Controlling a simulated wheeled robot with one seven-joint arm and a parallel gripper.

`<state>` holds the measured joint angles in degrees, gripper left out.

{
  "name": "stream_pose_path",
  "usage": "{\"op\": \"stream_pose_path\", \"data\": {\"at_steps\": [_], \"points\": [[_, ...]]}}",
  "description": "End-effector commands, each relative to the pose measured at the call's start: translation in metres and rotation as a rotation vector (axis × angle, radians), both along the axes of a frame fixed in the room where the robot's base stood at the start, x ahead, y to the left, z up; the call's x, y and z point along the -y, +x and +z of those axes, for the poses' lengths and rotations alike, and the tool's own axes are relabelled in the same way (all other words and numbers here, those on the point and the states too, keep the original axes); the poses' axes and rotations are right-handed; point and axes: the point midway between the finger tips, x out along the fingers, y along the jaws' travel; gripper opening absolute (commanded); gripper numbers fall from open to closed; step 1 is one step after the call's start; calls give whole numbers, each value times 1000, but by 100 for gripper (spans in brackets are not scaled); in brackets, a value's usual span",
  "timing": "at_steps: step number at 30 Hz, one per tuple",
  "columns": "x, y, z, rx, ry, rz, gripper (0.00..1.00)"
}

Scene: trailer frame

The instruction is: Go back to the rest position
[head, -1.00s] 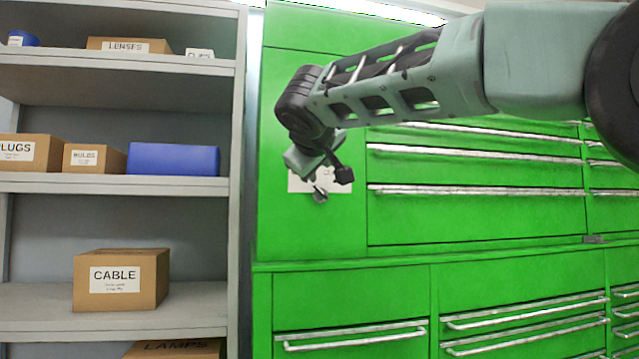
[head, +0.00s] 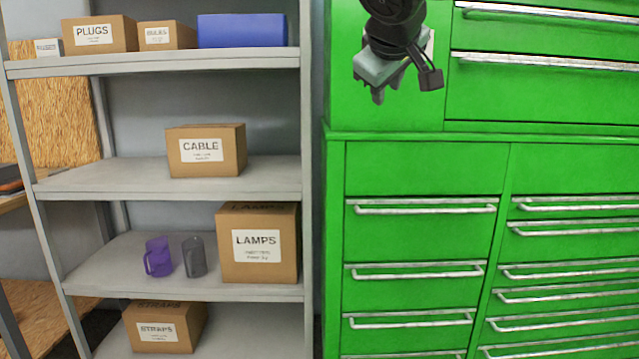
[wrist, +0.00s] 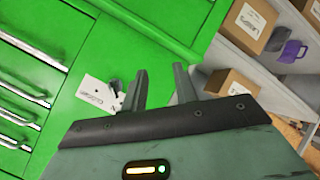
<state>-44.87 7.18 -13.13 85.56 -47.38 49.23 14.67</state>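My gripper (head: 378,92) hangs at the top of the head view, in front of the green tool cabinet (head: 420,165). In the wrist view, the two fingers of my gripper (wrist: 160,88) stand apart with nothing between them, so it is open and empty. A white label (wrist: 100,96) on the green cabinet shows beside the left finger in the wrist view. Most of my arm is above the head view's top edge.
A grey shelf unit (head: 90,185) stands left of the cabinet. It carries a cable box (head: 206,165), a lamps box (head: 258,268), a purple mug (head: 158,262), a grey mug (head: 194,262), a straps box (head: 165,312) and a blue box (head: 242,31). Cabinet drawers have protruding handles.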

Motion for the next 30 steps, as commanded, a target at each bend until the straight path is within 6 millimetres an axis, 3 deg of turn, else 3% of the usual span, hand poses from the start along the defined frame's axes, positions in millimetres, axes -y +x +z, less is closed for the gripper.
{"op": "stream_pose_path", "data": {"at_steps": [1, 6, 12, 15, 25, 26, 27, 30], "points": [[-4, -15, -34, -85, 18, 25, 29], [-21, -83, -137, -356, 90, 100, 29], [-23, -186, -237, -643, 159, 132, 29], [-17, -234, -273, -756, 181, 126, 29], [20, -355, -348, -999, 220, 41, 29], [23, -362, -349, -1012, 222, 35, 29], [20, -358, -329, -1004, 225, 42, 29], [19, -357, -310, -1004, 223, 42, 29]]}}
